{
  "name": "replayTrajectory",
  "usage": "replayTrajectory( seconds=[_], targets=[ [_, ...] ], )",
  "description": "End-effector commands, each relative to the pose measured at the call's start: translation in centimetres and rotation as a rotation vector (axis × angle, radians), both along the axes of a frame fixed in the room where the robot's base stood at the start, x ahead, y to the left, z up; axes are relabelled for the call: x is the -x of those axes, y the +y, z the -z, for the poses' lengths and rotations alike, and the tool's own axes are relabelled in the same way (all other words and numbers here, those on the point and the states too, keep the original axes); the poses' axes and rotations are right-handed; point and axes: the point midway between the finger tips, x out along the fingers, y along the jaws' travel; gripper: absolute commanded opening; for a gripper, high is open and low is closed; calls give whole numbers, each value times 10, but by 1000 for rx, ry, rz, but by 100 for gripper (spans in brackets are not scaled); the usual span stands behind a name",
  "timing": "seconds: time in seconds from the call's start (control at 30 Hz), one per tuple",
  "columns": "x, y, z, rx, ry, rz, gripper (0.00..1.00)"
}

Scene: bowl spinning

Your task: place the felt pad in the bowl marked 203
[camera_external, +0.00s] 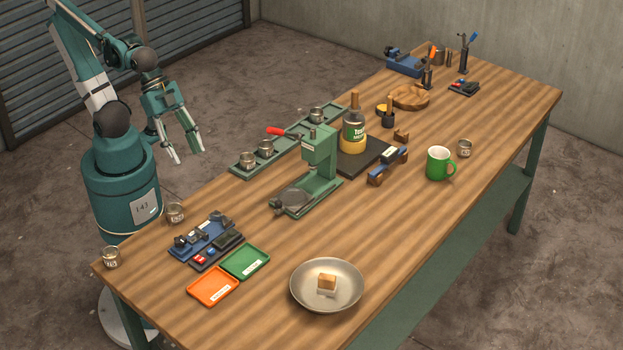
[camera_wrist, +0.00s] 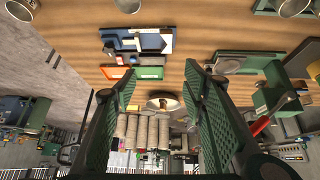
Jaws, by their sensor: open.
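My gripper (camera_external: 188,156) is open and empty, raised left of the table's far long edge in the external view; its two green fingers spread wide in the wrist view (camera_wrist: 160,78). A tan-topped block with a pale lower part (camera_external: 326,282) sits in a wide grey metal dish (camera_external: 350,297) at the table's near edge. I cannot tell whether this block is the felt pad. Several small metal cups carry labels, among them one at the left corner (camera_external: 111,258) and one by the tool tray (camera_external: 176,213). I cannot read 203 on any of them.
A green press (camera_external: 319,155) stands mid-table, beside a long green tray (camera_external: 243,168) holding metal cups. A bottle (camera_external: 354,128), green mug (camera_external: 437,162), blue tool tray (camera_external: 203,238), orange tray (camera_external: 212,287) and green tray (camera_external: 245,261) stand around. The right front is mostly clear.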

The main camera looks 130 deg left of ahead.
Motion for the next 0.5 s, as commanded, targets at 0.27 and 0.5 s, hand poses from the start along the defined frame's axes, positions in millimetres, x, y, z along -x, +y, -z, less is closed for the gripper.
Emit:
replayTrajectory(
  seconds=[0.27, 0.5],
  targets=[
    [25, 8, 12, -16, -25, -52, 43],
    [28, 9, 14, -18, -30, -61, 43]
  ],
)
